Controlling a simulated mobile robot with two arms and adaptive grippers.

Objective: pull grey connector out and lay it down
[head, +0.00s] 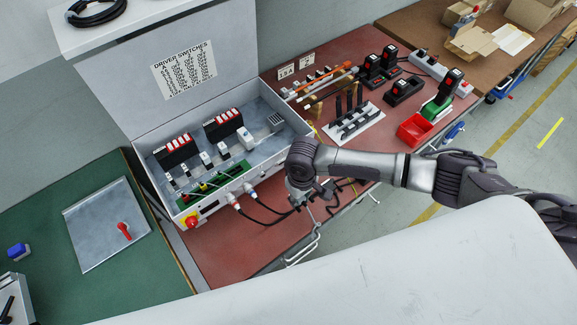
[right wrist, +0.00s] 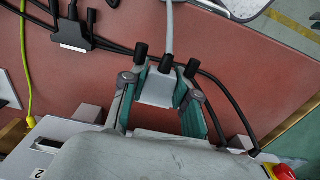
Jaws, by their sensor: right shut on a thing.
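My right gripper (head: 297,192) is in front of the right part of the grey control box (head: 222,184). In the right wrist view, its teal-padded fingers (right wrist: 160,92) are shut on the pale grey connector (right wrist: 157,88). A grey cable (right wrist: 169,28) runs from the connector's black end away from the box. The connector's box-side end is hidden behind my gripper, so I cannot tell whether it is in its socket. Two other plugs with red rings (head: 235,203) sit on the box front in the head view. My left gripper is not in view.
Black cables (head: 265,212) run along the red bench (head: 225,250) beside the gripper. A black cable splitter (right wrist: 72,36) and a yellow-green cable (right wrist: 28,85) lie nearby. The red-yellow knob (head: 191,221) is on the box. Bare red bench lies in front of the box.

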